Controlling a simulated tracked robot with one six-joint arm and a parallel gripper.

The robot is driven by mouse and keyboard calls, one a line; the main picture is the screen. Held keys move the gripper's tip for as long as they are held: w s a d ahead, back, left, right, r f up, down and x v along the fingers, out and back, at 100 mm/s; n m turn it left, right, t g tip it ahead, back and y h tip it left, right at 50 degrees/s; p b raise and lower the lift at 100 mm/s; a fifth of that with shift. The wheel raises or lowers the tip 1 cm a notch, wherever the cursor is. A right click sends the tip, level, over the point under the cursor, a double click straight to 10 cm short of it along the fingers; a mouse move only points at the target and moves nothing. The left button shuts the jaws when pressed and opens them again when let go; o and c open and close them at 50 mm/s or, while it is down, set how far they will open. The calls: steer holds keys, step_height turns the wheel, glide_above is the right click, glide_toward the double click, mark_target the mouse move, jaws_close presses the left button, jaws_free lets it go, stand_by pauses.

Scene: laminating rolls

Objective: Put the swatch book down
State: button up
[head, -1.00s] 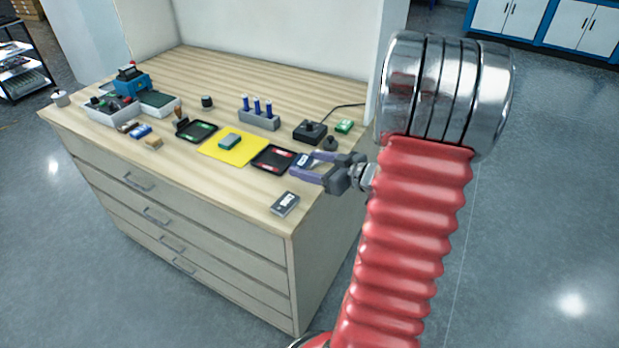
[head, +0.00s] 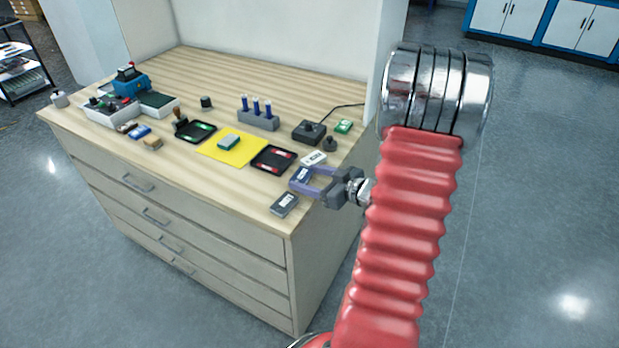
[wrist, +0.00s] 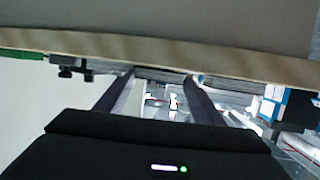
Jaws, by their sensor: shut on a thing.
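My gripper (head: 308,182) is over the front right part of the worktop, shut on a small dark blue thing with a pale label, which I take to be the swatch book (head: 301,175). It is held between the fingertips, close to the worktop; I cannot tell if it touches. A dark grey labelled box (head: 285,204) lies just in front of it. In the wrist view my two fingers (wrist: 160,82) point away under a wide beige and grey band, and the swatch book cannot be made out clearly.
Bare worktop (head: 235,186) lies left of the grey box.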

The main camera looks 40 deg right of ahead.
steer(key=shift+f, duration=0.15)
steer(key=o, duration=1.1)
steer(key=shift+c, duration=0.2)
steer(key=v, duration=1.3)
steer(key=shift+s+d, duration=0.2)
steer(key=shift+s, duration=0.15)
